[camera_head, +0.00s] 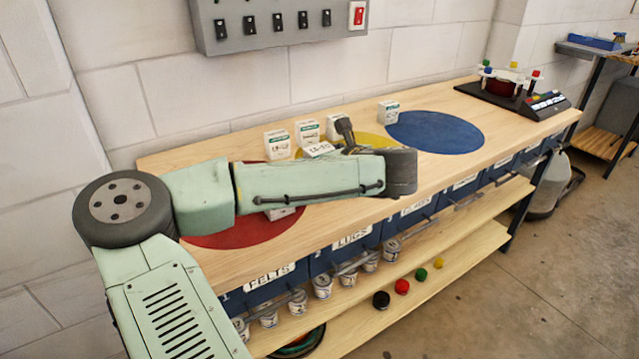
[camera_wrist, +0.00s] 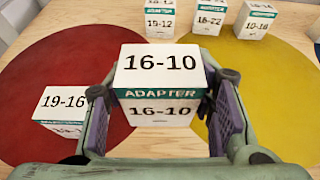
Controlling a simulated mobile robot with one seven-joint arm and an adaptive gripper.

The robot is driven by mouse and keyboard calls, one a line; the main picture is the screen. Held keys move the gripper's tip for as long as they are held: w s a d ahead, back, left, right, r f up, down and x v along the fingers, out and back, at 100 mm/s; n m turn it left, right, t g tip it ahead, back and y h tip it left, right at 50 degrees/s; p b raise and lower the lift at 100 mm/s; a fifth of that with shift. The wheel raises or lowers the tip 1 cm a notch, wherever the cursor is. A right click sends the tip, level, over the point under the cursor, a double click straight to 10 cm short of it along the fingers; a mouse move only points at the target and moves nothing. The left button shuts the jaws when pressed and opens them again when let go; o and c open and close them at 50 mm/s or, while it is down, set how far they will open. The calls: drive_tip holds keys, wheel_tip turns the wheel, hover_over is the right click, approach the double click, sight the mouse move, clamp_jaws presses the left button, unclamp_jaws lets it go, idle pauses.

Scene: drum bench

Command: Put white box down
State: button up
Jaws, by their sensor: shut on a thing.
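A white box with a green ADAPTER band, marked 16-10, (camera_wrist: 160,68) is between the two fingers of my gripper (camera_wrist: 160,98). My gripper is shut on it, one finger on each side. In the wrist view the box is upright in front of the gap between the red disc (camera_wrist: 35,95) and the yellow disc (camera_wrist: 275,90). In the head view my gripper (camera_head: 345,145) is over the middle of the bench, and the labelled top of the held box (camera_head: 320,149) shows partly behind my arm. I cannot tell whether its underside touches the bench.
A similar box marked 19-16 (camera_wrist: 62,108) stands on the red disc to the left. Several more boxes stand toward the wall, including one marked 16-22 (camera_wrist: 210,17). The blue disc (camera_head: 435,132) has one box (camera_head: 388,112) at its left edge and is otherwise clear.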

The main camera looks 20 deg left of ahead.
drive_tip(key=shift+f+p, duration=0.45)
drive_tip(key=shift+f, duration=2.35)
drive_tip(key=shift+f, duration=0.2)
drive_tip(key=o, duration=1.2)
